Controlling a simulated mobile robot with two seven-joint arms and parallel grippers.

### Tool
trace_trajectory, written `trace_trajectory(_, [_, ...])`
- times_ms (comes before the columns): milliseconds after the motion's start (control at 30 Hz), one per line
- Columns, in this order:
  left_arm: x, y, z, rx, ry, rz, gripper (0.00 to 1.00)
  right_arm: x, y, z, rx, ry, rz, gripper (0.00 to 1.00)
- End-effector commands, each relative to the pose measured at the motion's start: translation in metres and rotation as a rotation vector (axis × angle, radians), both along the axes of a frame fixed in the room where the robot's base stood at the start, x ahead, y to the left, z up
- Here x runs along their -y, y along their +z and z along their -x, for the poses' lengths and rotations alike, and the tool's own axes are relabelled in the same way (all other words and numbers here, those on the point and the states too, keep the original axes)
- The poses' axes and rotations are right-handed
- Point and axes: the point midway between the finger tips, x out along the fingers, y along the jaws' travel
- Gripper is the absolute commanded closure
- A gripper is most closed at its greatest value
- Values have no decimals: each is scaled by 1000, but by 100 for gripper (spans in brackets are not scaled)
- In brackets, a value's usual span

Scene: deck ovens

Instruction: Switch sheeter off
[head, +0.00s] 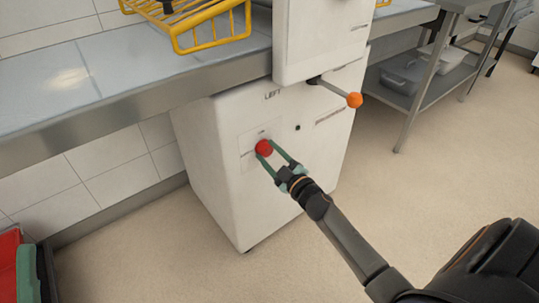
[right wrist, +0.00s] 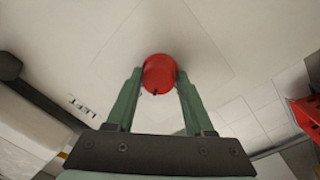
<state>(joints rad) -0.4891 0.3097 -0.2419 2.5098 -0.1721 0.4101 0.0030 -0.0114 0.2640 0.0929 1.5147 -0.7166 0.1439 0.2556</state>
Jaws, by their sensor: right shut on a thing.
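The sheeter is a white cabinet machine (head: 215,165) with the word LEFT on its side. A round red knob (head: 263,147) sits on a square plate on that side. The knob also shows in the right wrist view (right wrist: 159,73), with a small dark mark on its rim. My right gripper (head: 270,152) reaches in from the lower right, its two green fingers shut on the red knob, one on each side. In the right wrist view the fingertips (right wrist: 158,78) touch the knob's sides. My left gripper is in neither view.
A lever with an orange ball (head: 354,100) sticks out above and right of the knob. A yellow wire guard (head: 205,22) stands over the conveyor bed (head: 130,65). Red and green crates (head: 18,268) stand at lower left. A steel shelf (head: 410,85) is at right. The floor between is clear.

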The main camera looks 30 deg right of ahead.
Motion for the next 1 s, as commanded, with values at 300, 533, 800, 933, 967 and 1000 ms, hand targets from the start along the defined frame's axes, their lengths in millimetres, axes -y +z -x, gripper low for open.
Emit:
trace_trajectory(300, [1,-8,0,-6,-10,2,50,4,3,-2,31,-7,301,100])
trace_trajectory(533, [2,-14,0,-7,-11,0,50,4,4,-2,48,-9,520,100])
trace_trajectory(800, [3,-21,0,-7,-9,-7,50,5,4,-2,66,-8,755,100])
trace_trajectory(933, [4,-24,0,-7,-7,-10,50,5,4,-2,74,-9,845,100])
trace_trajectory(967, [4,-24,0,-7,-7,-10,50,5,4,-2,75,-9,864,100])
trace_trajectory(1000, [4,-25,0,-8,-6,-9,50,5,4,-2,77,-9,887,100])
